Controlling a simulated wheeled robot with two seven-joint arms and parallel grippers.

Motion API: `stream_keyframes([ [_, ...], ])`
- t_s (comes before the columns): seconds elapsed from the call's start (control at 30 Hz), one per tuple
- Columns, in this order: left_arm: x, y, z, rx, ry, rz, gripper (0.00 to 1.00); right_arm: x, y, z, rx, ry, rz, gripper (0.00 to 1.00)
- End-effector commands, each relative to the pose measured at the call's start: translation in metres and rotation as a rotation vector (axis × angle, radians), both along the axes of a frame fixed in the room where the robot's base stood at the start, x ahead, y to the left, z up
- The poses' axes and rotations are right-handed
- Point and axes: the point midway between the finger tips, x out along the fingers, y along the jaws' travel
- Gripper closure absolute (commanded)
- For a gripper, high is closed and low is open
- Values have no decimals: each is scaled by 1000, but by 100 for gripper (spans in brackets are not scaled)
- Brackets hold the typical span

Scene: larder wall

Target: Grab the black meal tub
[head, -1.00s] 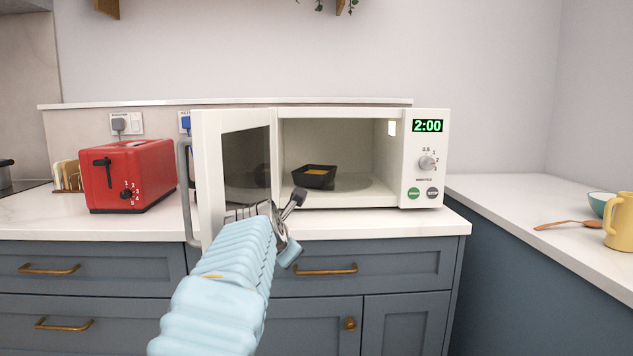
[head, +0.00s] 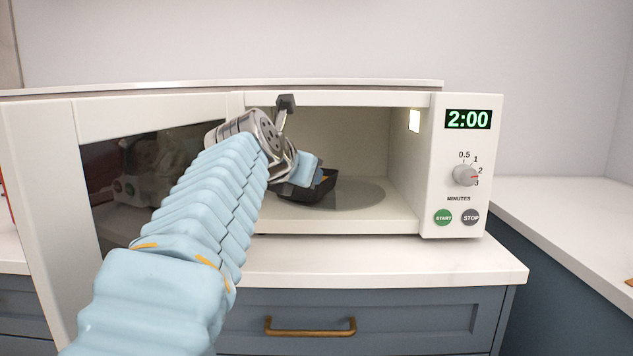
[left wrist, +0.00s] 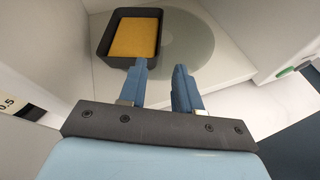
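The black meal tub (head: 318,190) sits inside the open microwave, at the left part of the glass turntable. My left gripper hides part of it in the head view. In the left wrist view the tub (left wrist: 103,45) shows yellow-orange food inside and lies just beyond the fingers, a little to the left. My left gripper (left wrist: 162,68) is open, with a gap between its blue fingers and nothing in it. The left fingertip looks close to the tub's near wall; I cannot tell if they touch. My right gripper is not in view.
The white microwave (head: 415,212) has its door (head: 45,190) swung open to the left, beside my left arm. Its display reads 2:00. The turntable (head: 362,194) is clear right of the tub. The counter (head: 390,262) in front is bare.

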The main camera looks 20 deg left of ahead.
Motion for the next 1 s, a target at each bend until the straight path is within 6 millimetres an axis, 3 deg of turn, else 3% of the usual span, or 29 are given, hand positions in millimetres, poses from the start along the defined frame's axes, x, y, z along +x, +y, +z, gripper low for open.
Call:
stream_keyframes([
  [0.4,67,-1,-25,-3,0,3,67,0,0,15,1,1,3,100],
  [0.63,84,-3,-32,-2,0,3,67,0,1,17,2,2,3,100],
  [0.9,122,-5,-45,-1,-2,3,67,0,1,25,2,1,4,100],
  [1.0,127,-6,-47,-2,-2,0,67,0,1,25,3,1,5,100],
])
